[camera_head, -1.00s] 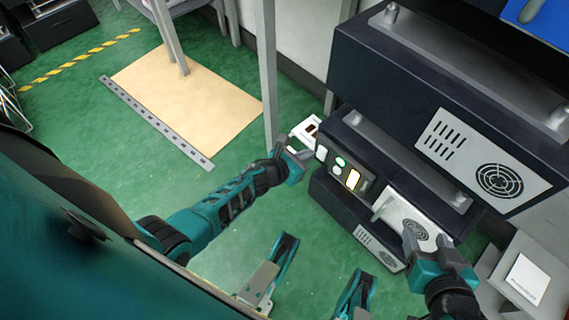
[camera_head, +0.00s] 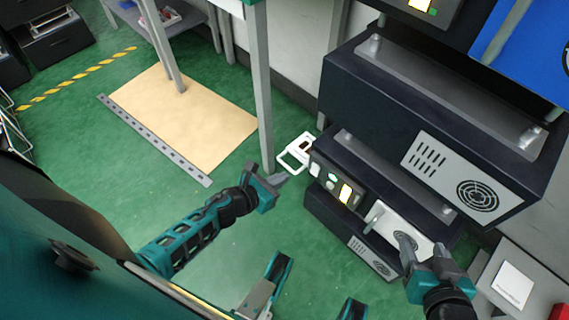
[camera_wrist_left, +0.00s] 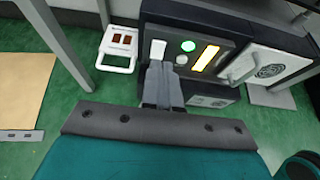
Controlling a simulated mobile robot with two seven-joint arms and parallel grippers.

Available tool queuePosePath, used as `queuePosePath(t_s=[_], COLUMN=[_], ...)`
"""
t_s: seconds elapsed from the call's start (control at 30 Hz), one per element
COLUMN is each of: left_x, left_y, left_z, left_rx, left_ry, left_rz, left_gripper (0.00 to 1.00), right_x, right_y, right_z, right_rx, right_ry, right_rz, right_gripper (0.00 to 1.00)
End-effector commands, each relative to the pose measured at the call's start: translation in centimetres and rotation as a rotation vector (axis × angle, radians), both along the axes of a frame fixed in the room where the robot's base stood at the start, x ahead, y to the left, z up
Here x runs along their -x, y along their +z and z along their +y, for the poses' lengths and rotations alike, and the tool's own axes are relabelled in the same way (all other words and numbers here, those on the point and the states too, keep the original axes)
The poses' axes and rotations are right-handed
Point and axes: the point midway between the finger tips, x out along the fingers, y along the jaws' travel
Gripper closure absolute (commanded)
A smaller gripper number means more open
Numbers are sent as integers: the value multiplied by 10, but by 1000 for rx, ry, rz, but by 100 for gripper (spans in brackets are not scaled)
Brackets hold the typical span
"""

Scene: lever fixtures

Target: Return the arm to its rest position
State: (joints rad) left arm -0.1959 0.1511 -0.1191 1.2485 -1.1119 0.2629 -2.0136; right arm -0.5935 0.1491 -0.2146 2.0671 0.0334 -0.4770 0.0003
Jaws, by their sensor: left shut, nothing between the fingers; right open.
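My left gripper (camera_head: 281,179) is shut and empty, held out in front of the dark machine. In the left wrist view its grey fingers (camera_wrist_left: 163,84) lie together, with their tips in front of a white switch (camera_wrist_left: 158,50); I cannot tell whether they touch it. A white fixture with dark red windows and a loop handle (camera_head: 298,151) is just beyond the left gripper in the head view. The fixture also shows at upper left in the left wrist view (camera_wrist_left: 118,48), apart from the fingers. My right gripper (camera_head: 408,247) is open in front of the white vented panel (camera_head: 395,229).
The dark machine (camera_head: 420,110) fills the right side, with a green button (camera_head: 331,177) and a lit yellow switch (camera_head: 346,193) on its lower front. A grey post (camera_head: 263,90) stands behind the left gripper. Green floor (camera_head: 100,180) lies open at left.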

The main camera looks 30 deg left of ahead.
Motion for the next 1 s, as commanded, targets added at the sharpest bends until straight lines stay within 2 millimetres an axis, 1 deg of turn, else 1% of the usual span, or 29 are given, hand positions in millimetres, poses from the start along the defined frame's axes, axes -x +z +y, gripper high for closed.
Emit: queuePosePath(t_s=[0.27, 0.37, 0.43, 0.47, 0.57, 0.6, 0.67, 0.73, 0.8, 0.87, 0.9, 1.0], left_x=[0, 0, 1, 1, 6, 8, 13, 20, 28, 36, 41, 55], left_y=[1, 8, 17, 22, 40, 47, 56, 67, 76, 84, 88, 101], left_z=[0, 1, 2, 3, 4, 5, 5, 4, 1, -4, -7, -17], left_rx=[13, 104, 237, 313, 623, 760, 965, 1207, 1449, 1655, 1788, 2102], left_ry=[9, 75, 167, 218, 409, 488, 602, 732, 857, 963, 1032, 1200], left_rz=[3, 20, 46, 62, 126, 156, 204, 266, 335, 401, 447, 568], left_gripper=[100, 100, 100, 100, 100, 100, 100, 100, 100, 100, 100, 100], right_x=[0, 0, 0, -1, -1, -1, -1, -1, -1, -1, -1, -1], right_y=[1, 1, 1, 1, 1, 1, 1, 1, 1, 1, 1, 1], right_z=[0, 0, 1, 0, 0, 0, 0, 0, 0, 0, 0, 0], right_rx=[-2, -2, -2, -1, -2, -2, -2, -2, -2, -1, 0, 2], right_ry=[-1, -1, -1, -1, -1, -1, -1, -1, -1, 0, 0, 2], right_rz=[-1, -1, -1, -2, -3, -3, -3, -3, -3, -3, -3, -4], right_gripper=[39, 39, 39, 39, 39, 39, 39, 39, 39, 39, 39, 39])
